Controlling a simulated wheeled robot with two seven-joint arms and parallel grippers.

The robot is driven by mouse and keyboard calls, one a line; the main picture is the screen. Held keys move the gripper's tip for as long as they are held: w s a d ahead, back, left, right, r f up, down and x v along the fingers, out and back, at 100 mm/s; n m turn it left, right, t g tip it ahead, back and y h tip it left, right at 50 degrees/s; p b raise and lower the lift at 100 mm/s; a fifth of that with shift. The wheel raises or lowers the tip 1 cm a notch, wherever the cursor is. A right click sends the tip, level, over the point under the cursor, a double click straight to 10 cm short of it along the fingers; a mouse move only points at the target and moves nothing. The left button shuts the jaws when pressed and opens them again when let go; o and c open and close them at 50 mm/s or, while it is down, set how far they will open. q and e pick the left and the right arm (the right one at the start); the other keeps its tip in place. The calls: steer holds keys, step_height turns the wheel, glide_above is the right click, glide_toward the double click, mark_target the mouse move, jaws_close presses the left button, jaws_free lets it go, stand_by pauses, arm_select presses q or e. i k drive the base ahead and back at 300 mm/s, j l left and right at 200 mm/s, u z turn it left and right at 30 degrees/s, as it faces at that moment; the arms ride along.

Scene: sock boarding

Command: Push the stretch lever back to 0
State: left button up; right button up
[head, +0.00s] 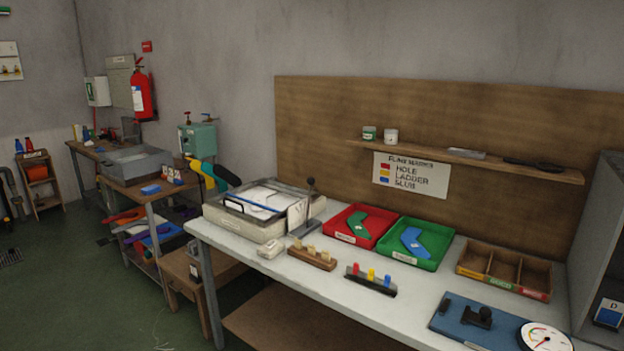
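A blue plate (463,327) lies at the front right of the white table (330,287). It carries a black block with a knob (479,317), which may be the stretch lever, and a small dark upright piece (445,305) near its left end. A round white dial gauge (545,337) sits at its right end, partly cut off by the lower frame edge. The lever's scale and its 0 mark are too small to read. Neither of my grippers is in view.
A red tray (335,233) and a green tray (440,262) hold a green and a blue sock shape. Nearby are a wooden divided box (468,268), a peg rack (312,260), a colored-peg block (371,284) and a grey knobbed stand (304,228). The front table strip is mostly clear.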

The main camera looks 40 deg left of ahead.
mark_target(311, 181)
steer(key=i+j, duration=0.15)
steer(key=j, duration=0.25)
steer(key=i+j, duration=0.15)
steer(key=j, duration=0.25)
steer(key=i+j, duration=0.1)
steer(key=j, duration=0.35)
steer(key=i+j, duration=0.15)
steer(key=j, duration=0.25)
steer(key=i+j, duration=0.15)
steer(key=j, duration=0.25)
steer(key=i+j, duration=0.15)
steer(key=j, duration=0.25)
steer(key=i+j, duration=0.1)
steer(key=j, duration=0.35)
